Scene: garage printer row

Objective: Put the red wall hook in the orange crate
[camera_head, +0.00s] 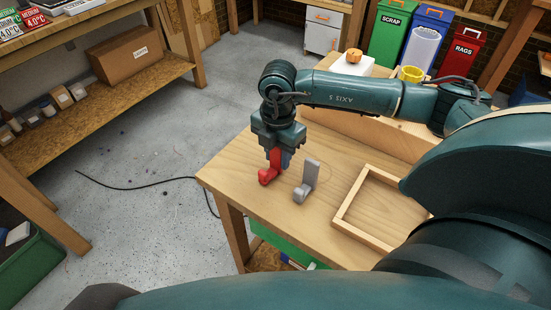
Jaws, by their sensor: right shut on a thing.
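The red wall hook (266,176) is between the fingers of my right gripper (276,150), which is shut on its upper part. The hook is upright, with its foot pointing down and left, over the left part of the wooden table (255,195). I cannot tell whether its foot touches the tabletop. A grey hook (308,180) stands on the table just right of the red one. I cannot make out an orange crate in this view. My left gripper is not in view.
An empty wooden frame tray (345,208) lies on the table to the right. Behind my arm are a yellow cup-like thing (411,74) and a white box with an orange knob (353,56). Green, blue and red bins stand farther back. Floor left of the table is mostly clear.

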